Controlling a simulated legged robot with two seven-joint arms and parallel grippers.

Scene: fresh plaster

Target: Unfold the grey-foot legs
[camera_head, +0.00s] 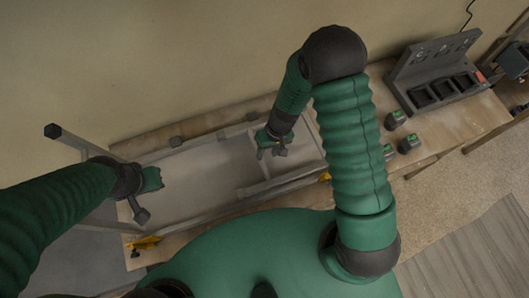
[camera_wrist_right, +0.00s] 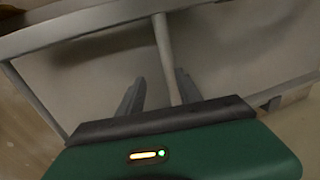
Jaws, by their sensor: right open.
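A folding table (camera_head: 215,165) lies underside up on the wooden bench. Another grey foot (camera_head: 142,215) shows just below my left gripper (camera_head: 155,180), whose jaws are too unclear to read. Other leg bars (camera_head: 200,140) lie low along the table, with a grey foot (camera_head: 175,141) at the far edge. My right gripper (camera_head: 270,150) is over the table's right part. In the right wrist view it is open (camera_wrist_right: 158,95), a thin bar (camera_wrist_right: 164,50) running between its fingers; contact is unclear.
Yellow clamps (camera_head: 145,243) sit at the bench's near edge. To the right, a dark charger rack (camera_head: 435,75) and several green-topped batteries (camera_head: 408,144) stand on the bench. A plaster wall (camera_head: 150,60) closes off the back.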

